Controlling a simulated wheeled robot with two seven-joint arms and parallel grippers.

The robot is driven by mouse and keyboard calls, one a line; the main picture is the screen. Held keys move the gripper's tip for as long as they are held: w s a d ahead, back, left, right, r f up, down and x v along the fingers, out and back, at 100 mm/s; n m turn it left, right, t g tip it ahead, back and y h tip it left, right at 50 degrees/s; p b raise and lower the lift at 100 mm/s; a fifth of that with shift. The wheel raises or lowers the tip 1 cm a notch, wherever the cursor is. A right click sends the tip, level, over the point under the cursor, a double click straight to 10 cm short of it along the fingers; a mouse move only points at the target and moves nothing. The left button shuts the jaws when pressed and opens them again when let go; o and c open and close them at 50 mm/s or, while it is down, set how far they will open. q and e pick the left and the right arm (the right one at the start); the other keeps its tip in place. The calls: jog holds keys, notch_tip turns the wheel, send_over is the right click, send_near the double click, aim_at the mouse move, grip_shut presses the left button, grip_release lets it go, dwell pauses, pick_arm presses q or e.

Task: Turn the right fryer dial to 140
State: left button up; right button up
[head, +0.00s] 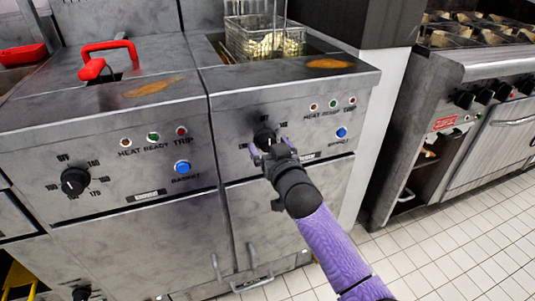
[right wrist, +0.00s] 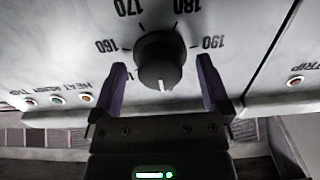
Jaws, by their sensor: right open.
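The right fryer dial (head: 264,136) is a round black knob on the right fryer's front panel, partly hidden by my right gripper (head: 270,149) in the head view. In the right wrist view the dial (right wrist: 158,58) appears upside down, with 160, 170, 180 and 190 readable around it. Its white pointer mark faces the bottom of that picture, away from 170 and 180; the label there is hidden. My right gripper (right wrist: 160,66) is open, with one purple finger on each side of the dial. Gaps show between fingers and knob. My left gripper is not in view.
The left fryer has a similar dial (head: 75,181) and a blue basket button (head: 182,167). Another blue button (head: 341,132) is right of my gripper. A wire basket (head: 264,38) stands in the right fryer. A stove (head: 480,100) stands at the right, beyond open tiled floor.

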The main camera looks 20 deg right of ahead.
jog(key=shift+w, duration=0.25)
jog(key=shift+c, duration=0.4)
jog(key=shift+s+r, duration=0.1)
jog(key=c, duration=1.2)
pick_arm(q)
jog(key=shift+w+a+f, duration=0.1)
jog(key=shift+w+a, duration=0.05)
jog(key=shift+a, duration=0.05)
